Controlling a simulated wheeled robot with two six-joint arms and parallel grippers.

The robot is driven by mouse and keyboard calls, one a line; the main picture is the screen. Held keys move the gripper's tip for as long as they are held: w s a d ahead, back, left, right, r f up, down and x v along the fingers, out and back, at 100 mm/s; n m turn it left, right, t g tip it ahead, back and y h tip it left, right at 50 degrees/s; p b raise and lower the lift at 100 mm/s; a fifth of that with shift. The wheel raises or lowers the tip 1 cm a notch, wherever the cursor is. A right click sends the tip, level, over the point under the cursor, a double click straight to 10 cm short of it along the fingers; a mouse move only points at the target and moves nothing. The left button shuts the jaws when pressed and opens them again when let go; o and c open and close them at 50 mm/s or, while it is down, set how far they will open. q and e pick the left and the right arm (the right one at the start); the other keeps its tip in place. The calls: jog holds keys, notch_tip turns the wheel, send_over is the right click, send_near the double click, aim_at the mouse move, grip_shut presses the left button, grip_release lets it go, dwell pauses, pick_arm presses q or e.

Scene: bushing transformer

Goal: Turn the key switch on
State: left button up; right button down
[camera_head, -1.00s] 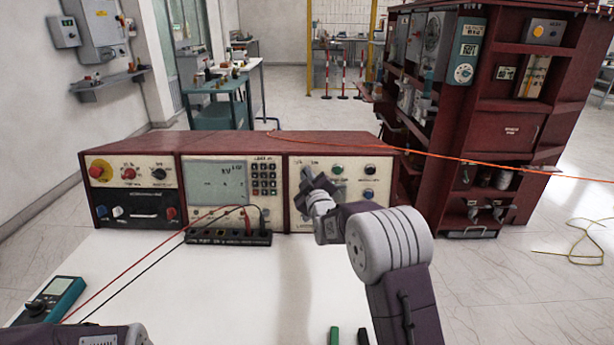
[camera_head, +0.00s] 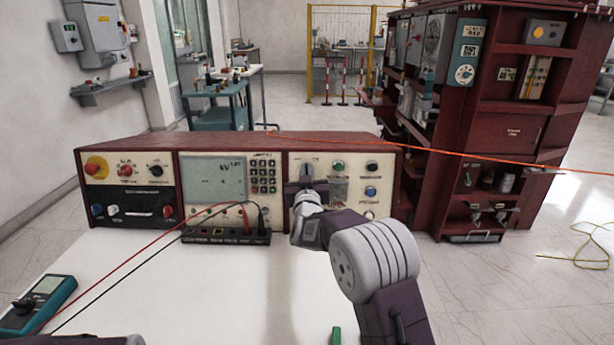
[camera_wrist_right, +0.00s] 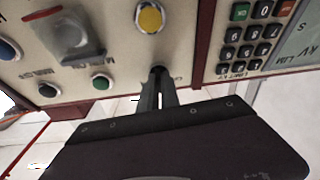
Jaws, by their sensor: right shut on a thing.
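The key switch (camera_wrist_right: 158,71) sits on the cream right-hand panel of the red console. In the right wrist view, where the panel appears upside down, it is a small dark piece at the fingertips, mostly covered. My right gripper (camera_wrist_right: 157,92) is shut on it, its dark fingers reaching the panel face. In the head view, my right gripper (camera_head: 306,175) is at the upper left of that panel (camera_head: 349,208) and hides the switch. How far the key is turned cannot be seen. My left gripper is out of view.
A black terminal strip (camera_head: 226,236) with red and black leads stands before the console. A multimeter (camera_head: 38,303) lies at left.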

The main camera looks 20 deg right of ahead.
jog(key=shift+a+m+h, duration=0.1)
jog(key=shift+m+h, duration=0.4)
jog(key=shift+m, duration=0.7)
jog(key=m+g+h, duration=0.1)
jog(key=m, duration=0.2)
jog(key=shift+m+p, duration=0.3)
jog(key=shift+p, duration=0.05)
jog(key=m+h, duration=0.1)
jog(key=m, duration=0.1)
jog(key=m+g+p, duration=0.1)
jog(key=m, duration=0.1)
jog(key=shift+r+m+h+p, duration=0.15)
jog(key=shift+m+h+p, duration=0.15)
jog(key=shift+h, duration=0.1)
jog(key=shift+m+g+p, duration=0.3)
jog(key=shift+m, duration=0.7)
jog(key=c, duration=1.6)
grip_release()
